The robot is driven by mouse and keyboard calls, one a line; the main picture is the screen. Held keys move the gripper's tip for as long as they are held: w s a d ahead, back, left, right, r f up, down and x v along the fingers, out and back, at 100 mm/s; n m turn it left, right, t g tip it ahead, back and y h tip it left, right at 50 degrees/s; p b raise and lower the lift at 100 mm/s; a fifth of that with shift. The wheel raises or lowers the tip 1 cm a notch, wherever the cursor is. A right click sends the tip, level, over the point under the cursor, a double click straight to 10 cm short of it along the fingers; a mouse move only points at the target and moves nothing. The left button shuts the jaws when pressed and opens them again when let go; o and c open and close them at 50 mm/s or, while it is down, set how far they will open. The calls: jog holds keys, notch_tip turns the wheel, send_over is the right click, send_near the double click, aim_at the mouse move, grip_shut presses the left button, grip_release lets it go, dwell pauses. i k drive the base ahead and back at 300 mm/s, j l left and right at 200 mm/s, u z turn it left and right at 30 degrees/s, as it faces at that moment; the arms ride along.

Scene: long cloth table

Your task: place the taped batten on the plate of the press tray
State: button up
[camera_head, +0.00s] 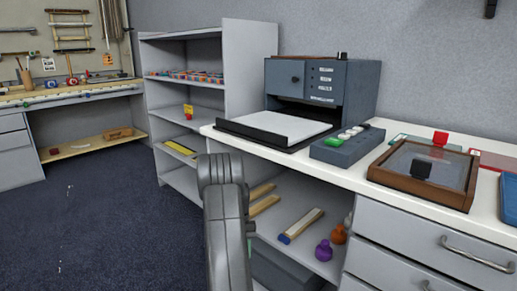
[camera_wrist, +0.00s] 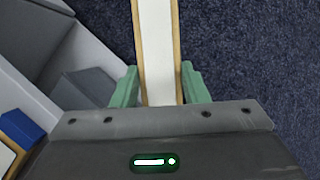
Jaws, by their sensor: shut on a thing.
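My gripper (camera_wrist: 159,84) has green fingers shut on a batten (camera_wrist: 158,45) in the wrist view. The batten has a broad white strip along its middle and bare wood along both edges. It runs away from the gripper to the top of the picture, above the dark floor. In the head view my arm hides most of the gripper, and I cannot clearly make out the held batten. The press tray (camera_head: 235,131) is black and stands on the white counter, with a flat white plate (camera_head: 275,124) in it. The visible plate surface is empty.
The blue-grey press (camera_head: 345,85) stands behind the tray. A grey button box (camera_head: 335,150) and a wooden-framed glass case (camera_head: 425,178) stand to the right. Below the counter, a blue-ended strip (camera_head: 301,226) and purple and orange knobs lie on a shelf. Open floor (camera_head: 100,220) lies left.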

aim_at(275, 124)
jog(key=i+j+u, duration=0.6)
jog(key=u, duration=0.2)
jog(key=i+j+u, duration=0.1)
jog(key=i+u, duration=0.3)
jog(key=i+j+z, duration=0.1)
jog(key=i+z, duration=0.25)
jog(key=i+j+z, duration=0.3)
jog(key=i, duration=0.15)
jog(key=i+j+z, duration=0.1)
jog(key=z, duration=0.3)
jog(key=i+j+z, duration=0.15)
jog(key=z, duration=0.25)
jog(key=i+j+z, duration=0.15)
jog(key=z, duration=0.25)
jog(key=j+z, duration=0.25)
jog(key=z, duration=0.15)
jog(key=i, duration=0.05)
